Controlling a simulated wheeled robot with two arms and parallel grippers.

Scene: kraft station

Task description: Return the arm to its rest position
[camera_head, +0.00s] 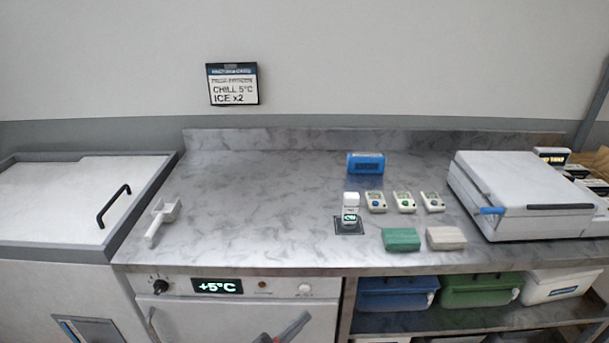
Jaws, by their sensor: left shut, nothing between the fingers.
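My left gripper (300,323) shows only in part at the bottom edge, in front of the chiller door below the counter. Its fingers are shut with nothing seen between them. It is apart from everything on the countertop. Most of the arm is out of view below the frame. My right gripper is not in view.
The marbled counter (260,210) has a white scoop (162,218) at left and a clear middle. At right are a blue pack (366,163), a small white bottle (351,208), several small meters (404,201), green (401,239) and beige (446,238) blocks, and a white lidded box (525,185).

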